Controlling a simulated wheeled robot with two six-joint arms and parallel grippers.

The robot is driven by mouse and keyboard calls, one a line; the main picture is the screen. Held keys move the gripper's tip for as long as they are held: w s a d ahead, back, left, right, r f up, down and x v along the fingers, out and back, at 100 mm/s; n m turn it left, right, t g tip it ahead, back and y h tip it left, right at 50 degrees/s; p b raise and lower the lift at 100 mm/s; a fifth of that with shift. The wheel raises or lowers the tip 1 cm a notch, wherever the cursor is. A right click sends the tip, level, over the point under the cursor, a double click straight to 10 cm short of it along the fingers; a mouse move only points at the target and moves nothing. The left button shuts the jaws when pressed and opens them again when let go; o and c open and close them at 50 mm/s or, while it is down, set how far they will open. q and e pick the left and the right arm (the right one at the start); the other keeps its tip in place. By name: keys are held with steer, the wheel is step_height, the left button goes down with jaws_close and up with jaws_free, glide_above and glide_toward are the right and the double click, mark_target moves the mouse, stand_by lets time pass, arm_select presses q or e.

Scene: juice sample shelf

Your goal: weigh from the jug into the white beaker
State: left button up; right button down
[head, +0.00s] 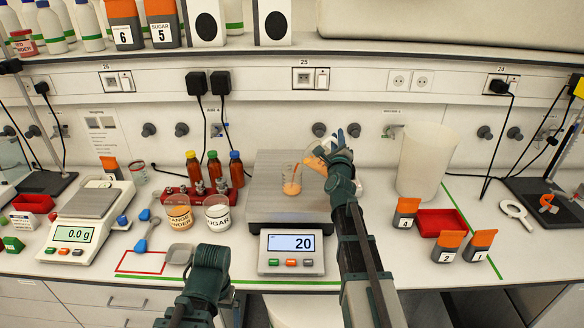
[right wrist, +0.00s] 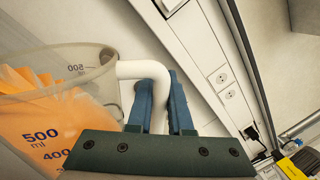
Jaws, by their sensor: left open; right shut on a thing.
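A jug (head: 314,160) of orange juice is tilted to the left over the steel pan of the middle scale (head: 291,242). My right gripper (head: 338,160) is shut on its white handle (right wrist: 140,72); the right wrist view shows juice against the jug's marked wall (right wrist: 70,125). A small clear-looking beaker (head: 291,180) stands upright on the pan with orange juice low in it. A thin orange streak shows above that juice. The scale display reads 20. My left gripper (head: 210,256) is open and low at the front, left of the scale; its fingertips are hard to make out.
Powder tubs (head: 178,214) and a red bottle rack (head: 200,192) stand left of the scale. A large translucent container (head: 426,160) and a red tray (head: 440,223) stand to the right. Another scale (head: 85,215) reads 0.0 g. A shelf (head: 270,45) runs above.

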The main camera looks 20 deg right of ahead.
steer(key=shift+w+a+r+n+t+p, duration=0.15)
steer(key=shift+a+r+n+p, duration=0.3)
steer(key=shift+r+n, duration=0.25)
steer(key=shift+w+a+r+n+t+p, duration=0.15)
steer(key=shift+a+r+n+p, duration=0.35)
steer(key=shift+n, duration=0.3)
stand_by(3.3)
steer(key=s+d+f+m+g+b, duration=0.2)
steer(key=d+f+m+b, duration=0.6)
steer(key=m, duration=0.5)
steer(key=shift+s+d+f+g+h, duration=0.3)
steer(key=shift+d+f, duration=0.8)
steer(key=shift+f, duration=0.65)
steer(key=shift+d+m, duration=0.1)
steer(key=shift+m, duration=0.2)
step_height(320, 180, up, 6)
steer(key=p, duration=0.6)
